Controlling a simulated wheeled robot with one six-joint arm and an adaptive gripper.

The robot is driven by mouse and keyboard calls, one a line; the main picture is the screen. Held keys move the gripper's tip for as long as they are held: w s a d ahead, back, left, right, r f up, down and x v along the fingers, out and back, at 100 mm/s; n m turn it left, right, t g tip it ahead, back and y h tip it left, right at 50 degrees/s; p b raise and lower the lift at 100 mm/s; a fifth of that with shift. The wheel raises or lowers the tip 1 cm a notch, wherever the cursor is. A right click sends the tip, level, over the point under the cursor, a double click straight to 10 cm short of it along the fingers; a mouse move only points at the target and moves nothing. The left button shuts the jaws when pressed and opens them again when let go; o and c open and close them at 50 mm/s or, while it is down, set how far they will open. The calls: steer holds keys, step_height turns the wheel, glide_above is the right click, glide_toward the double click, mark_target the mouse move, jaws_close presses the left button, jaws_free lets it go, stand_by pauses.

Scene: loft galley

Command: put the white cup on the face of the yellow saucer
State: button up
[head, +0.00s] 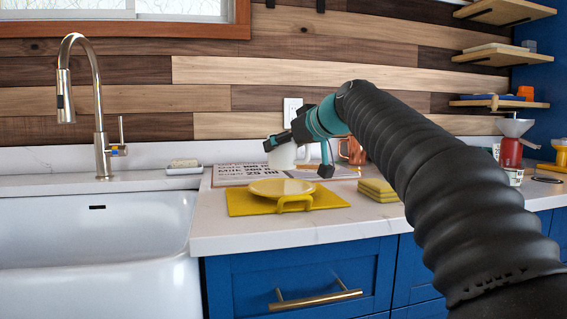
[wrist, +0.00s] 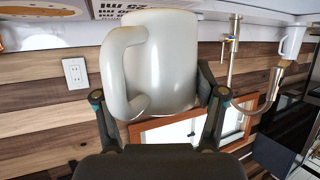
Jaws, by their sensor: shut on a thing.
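The white cup (head: 282,157) is in my gripper (head: 298,157), held in the air. In the head view it appears above and a little behind the yellow saucer (head: 270,187). The wrist view shows the cup (wrist: 172,62) large between the two fingers of my gripper (wrist: 160,95), with its handle to the left. The saucer lies face up on a yellow mat (head: 325,201) on the counter, and its face looks empty. A gap shows between cup and saucer. My gripper partly hides the cup in the head view.
A yellow arch-shaped piece (head: 295,204) stands at the saucer's front edge. A yellow folded stack (head: 377,190) lies to the right. A printed sheet (head: 232,172) and a copper mug (head: 352,150) are behind. The sink (head: 95,240) is at left.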

mark_target(291, 157)
steer(key=shift+f+b, duration=0.55)
steer(key=shift+f, duration=1.4)
steer(key=shift+f, duration=0.2)
steer(key=o, duration=1.3)
steer(key=shift+r, duration=0.15)
steer(key=shift+s+r, duration=0.1)
steer(key=v, duration=1.1)
steer(key=shift+s+d+b, duration=0.25)
steer(key=shift+s+b, duration=0.1)
steer(key=shift+b, duration=0.05)
steer(key=shift+r, duration=0.1)
